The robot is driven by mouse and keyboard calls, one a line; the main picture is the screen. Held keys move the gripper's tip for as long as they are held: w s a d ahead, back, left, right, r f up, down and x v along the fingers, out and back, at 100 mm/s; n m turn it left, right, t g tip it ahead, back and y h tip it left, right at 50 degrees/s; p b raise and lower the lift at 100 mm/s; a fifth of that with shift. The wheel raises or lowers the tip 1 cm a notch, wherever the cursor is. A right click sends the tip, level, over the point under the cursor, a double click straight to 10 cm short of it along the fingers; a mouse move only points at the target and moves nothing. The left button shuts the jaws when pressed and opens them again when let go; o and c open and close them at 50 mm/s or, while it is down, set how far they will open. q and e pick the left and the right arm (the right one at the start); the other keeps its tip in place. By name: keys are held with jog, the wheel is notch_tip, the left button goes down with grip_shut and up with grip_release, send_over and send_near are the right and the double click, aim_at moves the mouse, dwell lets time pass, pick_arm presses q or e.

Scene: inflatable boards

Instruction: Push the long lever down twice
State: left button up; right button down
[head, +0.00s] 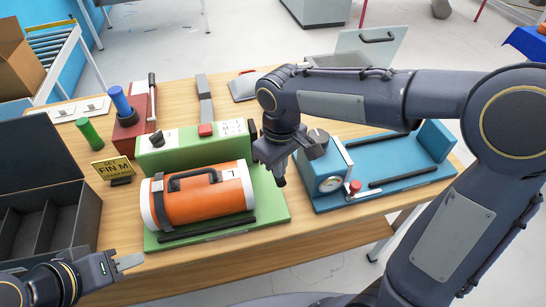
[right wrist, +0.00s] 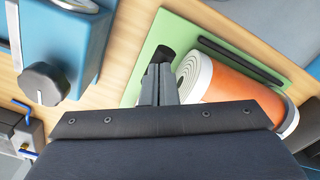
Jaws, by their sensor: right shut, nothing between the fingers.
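A long grey lever (head: 204,97) with a red block at its near end stands up behind the green box (head: 192,147); I cannot be sure it is the task's lever. A thin lever with a red knob (head: 354,186) is on the blue station (head: 330,180). My right gripper (head: 280,180) is shut and empty, pointing down between the orange roll and the blue station. In the right wrist view its fingers (right wrist: 158,85) are together, close to a black rounded end (right wrist: 163,55) over the green board; contact is unclear. My left gripper (head: 130,262) is low at left, away from the levers.
An orange roll (head: 205,195) with a black handle lies on the green board (head: 270,208). A red pump block (head: 135,125) with a blue handle, a green cylinder (head: 90,132) and a dark divided box (head: 85,215) are at left. The wooden table's (head: 170,272) front strip is mostly clear.

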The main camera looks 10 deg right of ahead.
jog(key=shift+f+b, duration=2.55)
jog(key=shift+f, duration=1.2)
jog(key=shift+r, duration=0.15)
notch_tip(320, 180, up, 12)
jog(key=p, duration=1.1)
jog(key=shift+r, duration=0.25)
jog(key=shift+f, duration=0.1)
